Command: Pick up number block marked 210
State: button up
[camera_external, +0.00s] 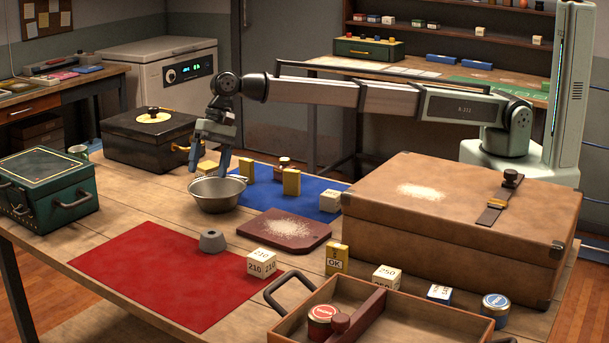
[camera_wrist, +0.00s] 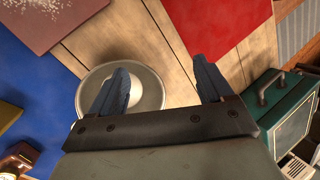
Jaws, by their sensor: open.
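The white block marked 210 (camera_external: 261,263) sits upright at the right edge of the red mat (camera_external: 160,275) in the external view. My gripper (camera_external: 222,160) hangs above the table behind the metal bowl (camera_external: 217,193), well back and left of the block. In the wrist view my gripper (camera_wrist: 162,85) has its two blue fingers spread wide with nothing between them. The left finger overlaps the bowl (camera_wrist: 150,72), and a corner of the red mat (camera_wrist: 215,25) shows beyond. The block is not seen in the wrist view.
A grey weight (camera_external: 212,240) stands behind the block. A dark red board (camera_external: 285,230), a yellow OK block (camera_external: 336,258) and a divided wooden tray (camera_external: 385,325) are near it. Another white block (camera_external: 386,278) reads 250. A big brown case (camera_external: 455,225) fills the right.

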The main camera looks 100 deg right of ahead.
jog(key=s+a+r+n+g+h, duration=0.1)
jog(key=s+a+r+n, duration=0.15)
jog(key=a, duration=1.45)
jog(key=n+g+h, duration=0.1)
jog(key=g+h, duration=0.1)
jog(key=h, duration=0.1)
send_over(261, 254)
jog(key=f, duration=0.9)
jog(key=shift+w+a+f, duration=0.15)
jog(key=shift+w+f, duration=0.05)
jog(key=shift+f, duration=0.05)
jog(key=shift+s+f, duration=0.15)
jog(key=shift+f, duration=1.15)
jog(key=shift+s+f, duration=0.1)
jog(key=shift+f, duration=1.2)
jog(key=c, duration=1)
